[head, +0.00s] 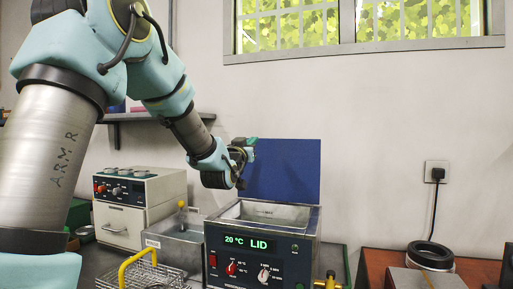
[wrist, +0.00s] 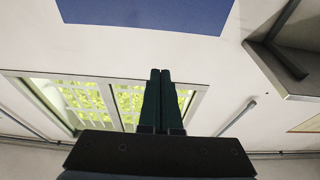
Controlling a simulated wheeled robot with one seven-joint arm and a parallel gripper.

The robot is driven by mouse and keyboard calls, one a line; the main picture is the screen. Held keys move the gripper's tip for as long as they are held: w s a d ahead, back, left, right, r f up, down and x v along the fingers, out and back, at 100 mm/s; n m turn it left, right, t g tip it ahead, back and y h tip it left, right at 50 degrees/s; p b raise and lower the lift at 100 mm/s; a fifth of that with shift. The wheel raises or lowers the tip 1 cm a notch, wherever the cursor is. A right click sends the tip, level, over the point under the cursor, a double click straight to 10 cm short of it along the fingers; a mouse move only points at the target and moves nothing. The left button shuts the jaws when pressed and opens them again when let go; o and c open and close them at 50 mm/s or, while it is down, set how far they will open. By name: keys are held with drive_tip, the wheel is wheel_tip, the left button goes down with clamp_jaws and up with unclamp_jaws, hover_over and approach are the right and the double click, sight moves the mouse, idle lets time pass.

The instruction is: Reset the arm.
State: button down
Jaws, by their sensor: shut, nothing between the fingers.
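My arm reaches in from the left in the head view and bends down toward the bath machine. My gripper (head: 248,146) is above the back left of that machine, in front of its raised blue lid. In the wrist view my gripper (wrist: 160,72) shows two dark fingers closed together with nothing between them. Behind the fingers are the wall and the window, with a blue panel at the top.
The bath machine (head: 262,262) shows "20 °C LID", and its blue lid (head: 285,170) stands open. A control box (head: 140,205) and a smaller metal tank (head: 172,247) are left of it. A wire basket (head: 150,277) is in front. Black rings (head: 430,254) lie at right. A shelf (wrist: 285,75) juts from the wall.

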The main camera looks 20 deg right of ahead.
drive_tip(key=s+a+f+n+g+y, duration=0.1)
drive_tip(key=a+f+n+g+y, duration=0.3)
drive_tip(key=a+f+y, duration=1.05)
drive_tip(key=s+a+f+n+g, duration=0.2)
drive_tip(key=s+a+f+g, duration=0.3)
drive_tip(key=s+a+f, duration=0.45)
drive_tip(key=s+a+f+n+g, duration=0.1)
drive_tip(key=s+a+f+g, duration=0.5)
drive_tip(key=s+a, duration=0.7)
wheel_tip(320, 180, up, 9)
drive_tip(key=w+a+t+p, duration=0.1)
drive_tip(key=w+p, duration=0.1)
drive_tip(key=p, duration=0.8)
drive_tip(key=shift+a, duration=0.4)
